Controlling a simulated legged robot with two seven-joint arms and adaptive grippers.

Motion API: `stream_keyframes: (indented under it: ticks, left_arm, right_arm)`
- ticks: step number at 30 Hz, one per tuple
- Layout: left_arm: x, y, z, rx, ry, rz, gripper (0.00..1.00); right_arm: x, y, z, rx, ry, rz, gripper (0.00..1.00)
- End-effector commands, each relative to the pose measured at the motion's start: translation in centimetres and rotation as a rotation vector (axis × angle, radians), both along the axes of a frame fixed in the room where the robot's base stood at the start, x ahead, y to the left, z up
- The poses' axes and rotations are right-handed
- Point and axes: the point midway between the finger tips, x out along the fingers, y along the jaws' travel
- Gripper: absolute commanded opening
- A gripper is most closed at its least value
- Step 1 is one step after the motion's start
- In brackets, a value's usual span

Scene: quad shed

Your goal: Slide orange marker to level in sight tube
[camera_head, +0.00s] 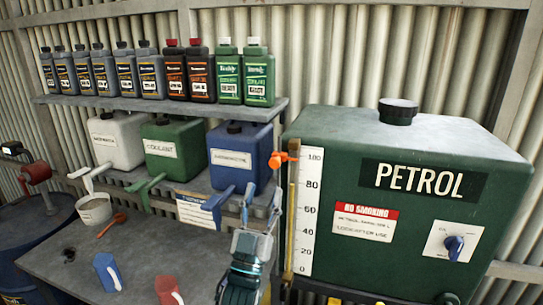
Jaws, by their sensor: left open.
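The orange marker (280,159) sits near the top of the sight tube (291,215), close to the 100 mark. The tube stands upright at the left front edge of the green petrol tank (430,135), beside a white scale (308,210) numbered downward from 100. My left gripper (262,196) is open and empty, fingers pointing up, left of the tube and below the marker. It appears apart from the marker. My right gripper is not in view.
A shelf (160,104) of bottles hangs at the back left. White, green and blue (240,158) jugs with taps stand below it. The grey bench (150,245) holds a pail (94,210) and blue and red-white items. A blue selector knob (454,245) is on the tank's right.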

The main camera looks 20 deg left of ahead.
Motion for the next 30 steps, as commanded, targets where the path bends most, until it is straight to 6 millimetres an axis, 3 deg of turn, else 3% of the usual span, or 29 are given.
stream_keyframes:
  ticks: [3, 9, 23, 30]
  left_arm:
    - [1.9, -0.2, 2.4, 0.001, -0.001, -0.001, 0.5]
    - [4.4, -0.4, 4.7, 0.001, 0.0, -0.001, 0.5]
    - [5.6, 0.0, 5.5, -0.001, 0.001, 0.0, 0.5]
    - [5.6, -0.2, 5.6, -0.001, 0.001, 0.001, 0.0]
  right_arm:
    - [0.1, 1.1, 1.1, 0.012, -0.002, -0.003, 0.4]
    - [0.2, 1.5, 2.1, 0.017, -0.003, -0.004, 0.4]
    - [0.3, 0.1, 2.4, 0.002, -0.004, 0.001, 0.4]
    - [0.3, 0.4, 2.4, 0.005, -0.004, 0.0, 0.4]
